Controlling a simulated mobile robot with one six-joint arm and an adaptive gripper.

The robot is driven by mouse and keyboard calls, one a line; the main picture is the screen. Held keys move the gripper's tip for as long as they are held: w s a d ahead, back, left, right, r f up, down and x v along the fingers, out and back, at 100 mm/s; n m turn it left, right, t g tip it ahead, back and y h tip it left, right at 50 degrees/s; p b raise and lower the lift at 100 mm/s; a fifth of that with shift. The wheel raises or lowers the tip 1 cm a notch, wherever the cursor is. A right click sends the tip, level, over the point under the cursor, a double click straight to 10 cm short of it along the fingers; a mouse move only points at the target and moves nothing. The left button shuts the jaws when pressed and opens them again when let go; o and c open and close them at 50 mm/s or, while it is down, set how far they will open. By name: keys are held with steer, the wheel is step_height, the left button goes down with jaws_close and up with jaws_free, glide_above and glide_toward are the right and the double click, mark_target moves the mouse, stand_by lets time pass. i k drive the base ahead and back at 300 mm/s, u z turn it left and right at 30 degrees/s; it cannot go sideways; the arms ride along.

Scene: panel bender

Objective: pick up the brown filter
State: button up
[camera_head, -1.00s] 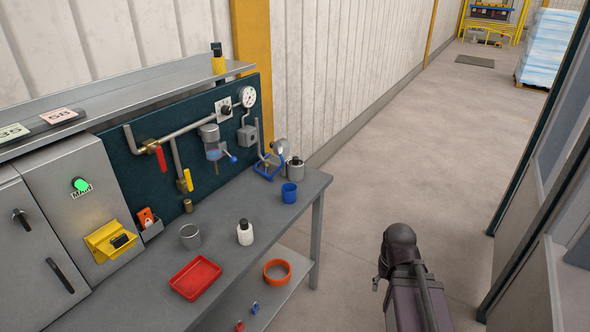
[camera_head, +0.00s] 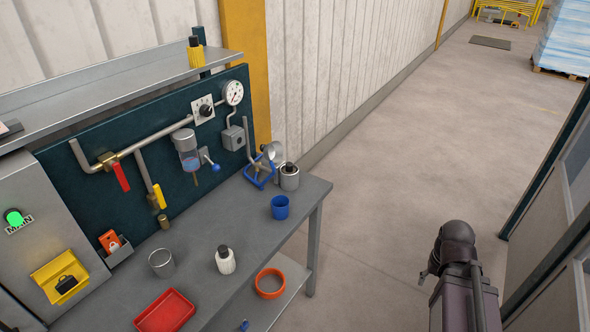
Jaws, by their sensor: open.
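I cannot make out a clearly brown filter. A white ribbed cartridge with a dark cap (camera_head: 226,261) stands upright on the grey workbench (camera_head: 222,292). A similar yellow ribbed cartridge with a black cap (camera_head: 196,54) stands on the upper shelf. A small brownish brass cylinder (camera_head: 164,222) is below the yellow-handled valve at the back of the bench; I cannot tell whether it is a filter or a fitting. My gripper is not in view; only a dark part of my arm shows at the lower right, apart from the bench.
On the bench are a red tray (camera_head: 167,311), a metal cup (camera_head: 161,263), a blue cup (camera_head: 280,207) and a grey canister (camera_head: 289,177). An orange ring-shaped bowl (camera_head: 270,283) is on the lower shelf. Pipes and valves line the back panel. The floor right of the bench is clear.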

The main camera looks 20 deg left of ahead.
mark_target(289, 170)
steer(key=u, duration=0.05)
steer(key=i, duration=0.95)
steer(key=u, duration=0.25)
